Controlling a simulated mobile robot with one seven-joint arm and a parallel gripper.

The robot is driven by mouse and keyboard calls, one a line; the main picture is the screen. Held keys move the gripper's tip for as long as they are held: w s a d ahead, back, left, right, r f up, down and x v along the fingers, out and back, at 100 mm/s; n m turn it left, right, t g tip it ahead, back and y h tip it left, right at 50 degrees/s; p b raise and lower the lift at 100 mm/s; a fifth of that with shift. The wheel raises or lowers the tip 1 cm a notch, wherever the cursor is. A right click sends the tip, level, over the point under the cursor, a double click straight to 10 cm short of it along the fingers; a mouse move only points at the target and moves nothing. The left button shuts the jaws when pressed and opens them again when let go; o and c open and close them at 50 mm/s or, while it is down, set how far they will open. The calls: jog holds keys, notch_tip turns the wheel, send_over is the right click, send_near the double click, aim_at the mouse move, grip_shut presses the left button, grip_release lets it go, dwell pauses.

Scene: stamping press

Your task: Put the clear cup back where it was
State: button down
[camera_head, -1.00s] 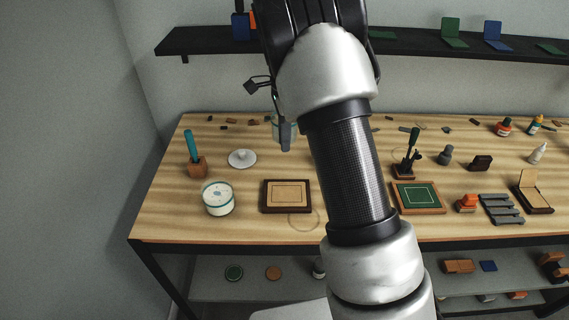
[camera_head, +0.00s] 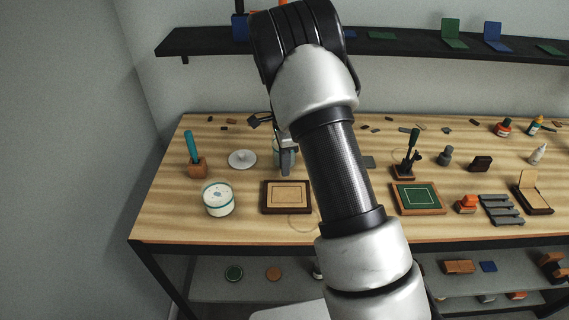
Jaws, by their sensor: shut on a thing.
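A clear cup (camera_head: 277,150) with a teal tint shows behind the dark finger of my gripper (camera_head: 284,158), at the back-middle of the table. My gripper is shut on it, and the finger and arm hide much of it. I cannot tell whether the cup's base touches the table. A faint ring mark (camera_head: 303,222) lies on the bare wood in front of the brown framed pad.
The framed pad (camera_head: 287,197) lies just in front of my gripper. A white lidded dish (camera_head: 242,159) and a wooden block with a teal handle (camera_head: 195,161) stand to the left. A green pad (camera_head: 418,197), stamps and bottles fill the right. A dark shelf (camera_head: 420,45) runs above.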

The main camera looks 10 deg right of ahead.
jog(key=c, duration=1.7)
grip_release()
jog(key=shift+f, duration=0.1)
notch_tip(320, 180, up, 12)
jog(key=shift+r, duration=0.1)
jog(key=s+r+n+t+y, duration=0.1)
jog(key=s+r+n+t, duration=0.1)
jog(key=s+r+n, duration=0.7)
jog(key=s+r+n+t, duration=0.25)
jog(key=s+r, duration=0.55)
jog(key=s, duration=0.4)
jog(key=shift+s+d+f+n+t+h, duration=0.1)
jog(key=shift+s+f+n+t+h, duration=0.15)
jog(key=shift+s+n, duration=1.15)
jog(key=shift+s+d+f+n+t+h, duration=0.1)
jog(key=shift+s+f+n, duration=0.5)
jog(key=shift+s, duration=1.35)
jog(key=shift+s+d+f+n+t+h, duration=0.1)
jog(key=shift+s+n+t+h, duration=0.1)
jog(key=shift+s+n, duration=1.3)
jog(key=shift+s+m, duration=0.2)
jog(key=shift+m, duration=0.05)
